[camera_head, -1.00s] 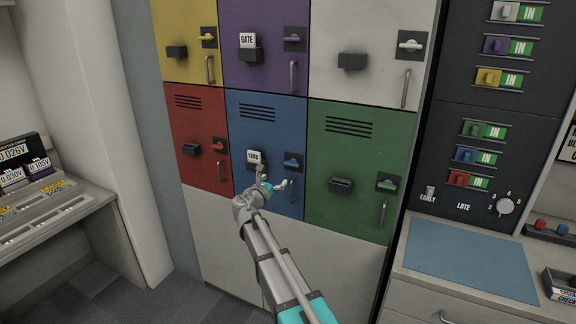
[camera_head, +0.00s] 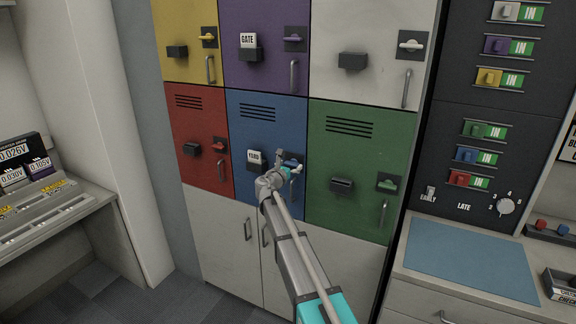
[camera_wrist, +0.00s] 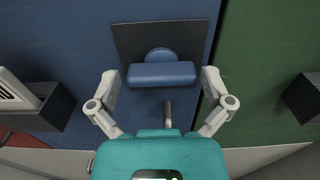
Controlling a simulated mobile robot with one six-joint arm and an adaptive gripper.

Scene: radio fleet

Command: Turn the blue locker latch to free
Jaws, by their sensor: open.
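The blue locker (camera_head: 262,118) is in the lower middle of the locker block in the head view. In the wrist view, its blue latch (camera_wrist: 162,74) sits on a dark square plate (camera_wrist: 130,40), with the handle lying crosswise. My gripper (camera_wrist: 160,80) is open, with one finger on each side of the latch handle and a gap visible at both ends. In the head view my gripper (camera_head: 285,165) covers most of the latch. The blue locker's vertical pull handle (camera_wrist: 167,113) shows just below the latch in the wrist view.
A holder with a white YARD tag (camera_head: 254,158) is left of the latch. The red locker (camera_head: 195,125) and green locker (camera_head: 350,165) flank the blue one. A dark holder (camera_wrist: 302,98) on the green door is right of my gripper. White cabinet doors (camera_head: 225,240) are below.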

